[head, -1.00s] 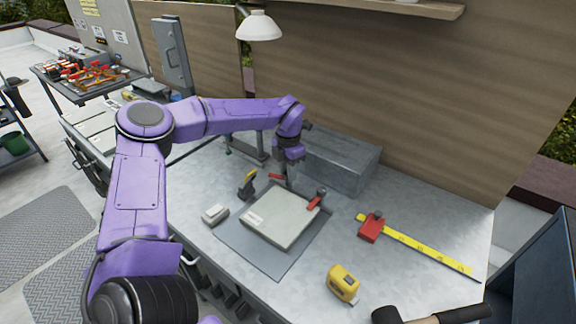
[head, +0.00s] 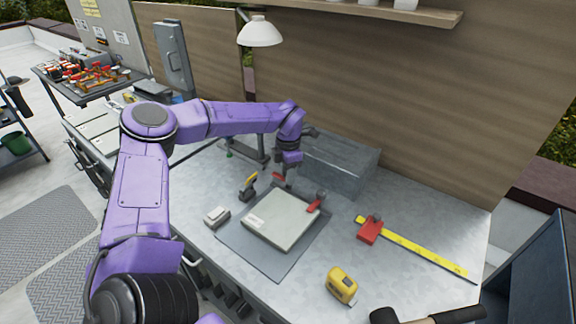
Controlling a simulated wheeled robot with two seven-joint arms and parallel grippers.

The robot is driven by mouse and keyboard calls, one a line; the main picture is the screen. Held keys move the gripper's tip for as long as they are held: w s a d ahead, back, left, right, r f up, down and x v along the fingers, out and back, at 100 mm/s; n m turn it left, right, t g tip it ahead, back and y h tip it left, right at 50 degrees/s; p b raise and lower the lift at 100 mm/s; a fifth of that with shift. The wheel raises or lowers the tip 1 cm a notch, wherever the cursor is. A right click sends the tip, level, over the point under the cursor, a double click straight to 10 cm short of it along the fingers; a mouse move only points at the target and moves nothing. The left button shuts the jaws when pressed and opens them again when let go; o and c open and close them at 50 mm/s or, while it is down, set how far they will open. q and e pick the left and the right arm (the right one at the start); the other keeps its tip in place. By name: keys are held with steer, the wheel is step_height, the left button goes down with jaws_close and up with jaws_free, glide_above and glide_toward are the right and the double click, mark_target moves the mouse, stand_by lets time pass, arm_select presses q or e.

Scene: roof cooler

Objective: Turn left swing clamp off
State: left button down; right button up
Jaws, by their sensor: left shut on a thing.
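The left swing clamp, with a red arm (head: 279,177), is at the back edge of a pale flat panel (head: 282,221) on the bench. My left gripper (head: 288,174) points down at this clamp and is shut on it; the fingertips are small and the exact grip is hard to see. The right swing clamp, also with a red arm (head: 314,206), is at the panel's right back corner. My right gripper is not in view.
A grey box (head: 340,165) stands close behind my left gripper. A small pale block (head: 216,216), a yellow tape measure (head: 342,285), a red-headed yellow rule (head: 425,252) and a dark-handled tool (head: 430,318) lie on the bench (head: 400,215). A lamp (head: 260,32) hangs above.

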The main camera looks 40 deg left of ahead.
arm_select(q)
steer(key=shift+w+r, duration=0.1)
steer(key=c, duration=0.8)
jaws_free()
steer(key=shift+c, duration=0.2)
step_height(320, 180, up, 11)
steer(key=b, duration=0.1)
steer(key=shift+f, duration=0.2)
